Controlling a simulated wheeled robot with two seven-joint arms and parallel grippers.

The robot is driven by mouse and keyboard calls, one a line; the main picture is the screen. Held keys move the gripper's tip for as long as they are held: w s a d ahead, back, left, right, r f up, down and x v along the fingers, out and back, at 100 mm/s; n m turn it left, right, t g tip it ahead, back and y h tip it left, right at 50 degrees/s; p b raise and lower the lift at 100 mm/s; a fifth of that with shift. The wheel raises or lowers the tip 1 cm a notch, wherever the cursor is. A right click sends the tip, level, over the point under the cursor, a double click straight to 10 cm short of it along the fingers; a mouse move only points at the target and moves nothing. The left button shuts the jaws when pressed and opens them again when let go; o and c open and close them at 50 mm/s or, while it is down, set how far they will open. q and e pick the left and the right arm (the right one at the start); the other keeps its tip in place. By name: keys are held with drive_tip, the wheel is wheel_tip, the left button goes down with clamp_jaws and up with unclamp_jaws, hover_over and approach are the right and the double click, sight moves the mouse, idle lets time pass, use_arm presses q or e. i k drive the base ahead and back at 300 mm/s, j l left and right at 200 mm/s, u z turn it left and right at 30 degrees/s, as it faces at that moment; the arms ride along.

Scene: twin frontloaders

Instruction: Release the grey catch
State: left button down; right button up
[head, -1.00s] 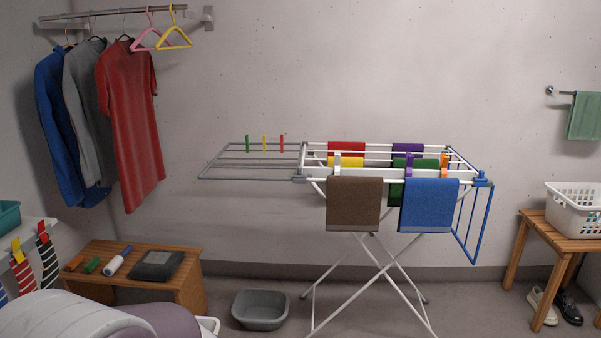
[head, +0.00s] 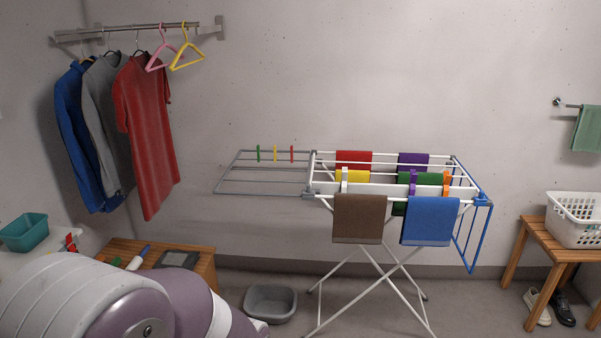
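The grey catch (head: 310,195) is a small grey block at the front left corner of the drying rack (head: 395,190). It sits where the grey side wing (head: 262,193) meets the white frame. The grey wing stands out level to the left, with several coloured pegs on its back bar. My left arm fills the lower left corner of the head view, but its fingers are not in view. My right gripper is not in view. Nothing touches the catch.
A blue wing (head: 477,238) hangs down at the rack's right end, below a blue fitting. A brown towel (head: 358,218) and a blue towel (head: 430,219) hang at the front. A grey basin (head: 270,303) lies on the floor below. Wooden benches stand on both sides.

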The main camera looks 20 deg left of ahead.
sight(307, 194)
drive_tip(key=i+j, duration=0.15)
drive_tip(key=i, duration=0.45)
drive_tip(key=i+j, duration=0.2)
drive_tip(key=i, duration=0.35)
drive_tip(key=i+j, duration=0.15)
drive_tip(key=i, duration=0.45)
drive_tip(key=i+j, duration=0.15)
drive_tip(key=i, duration=0.4)
